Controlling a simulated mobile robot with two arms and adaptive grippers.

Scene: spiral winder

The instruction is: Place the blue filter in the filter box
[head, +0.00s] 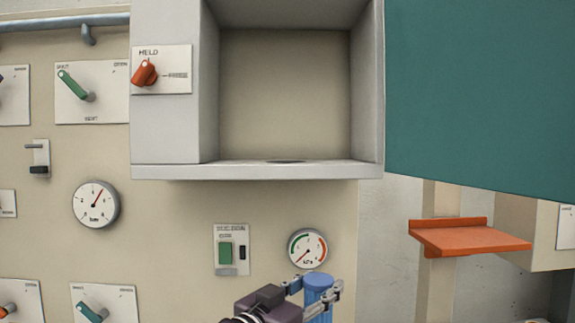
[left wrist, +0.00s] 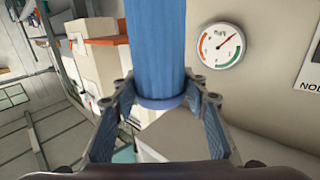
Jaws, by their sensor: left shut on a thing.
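The blue filter (head: 317,288) is a ribbed blue cylinder at the bottom of the head view. My left gripper (head: 312,291) is shut on it and holds it upright in front of the wall, below the box. In the left wrist view the filter (left wrist: 156,50) stands between the two fingers of the gripper (left wrist: 157,103), which grip it near its rimmed end. The filter box (head: 285,90) is an open, empty grey housing at the top of the head view. Its floor has a dark round opening (head: 285,161). My right gripper is not in view.
A teal door (head: 480,95) stands open at the box's right side. An orange shelf (head: 470,238) sticks out below it. A red-handled knob (head: 145,73) is on the box's left front. A gauge (head: 307,248) and a green switch (head: 225,252) are on the wall beneath.

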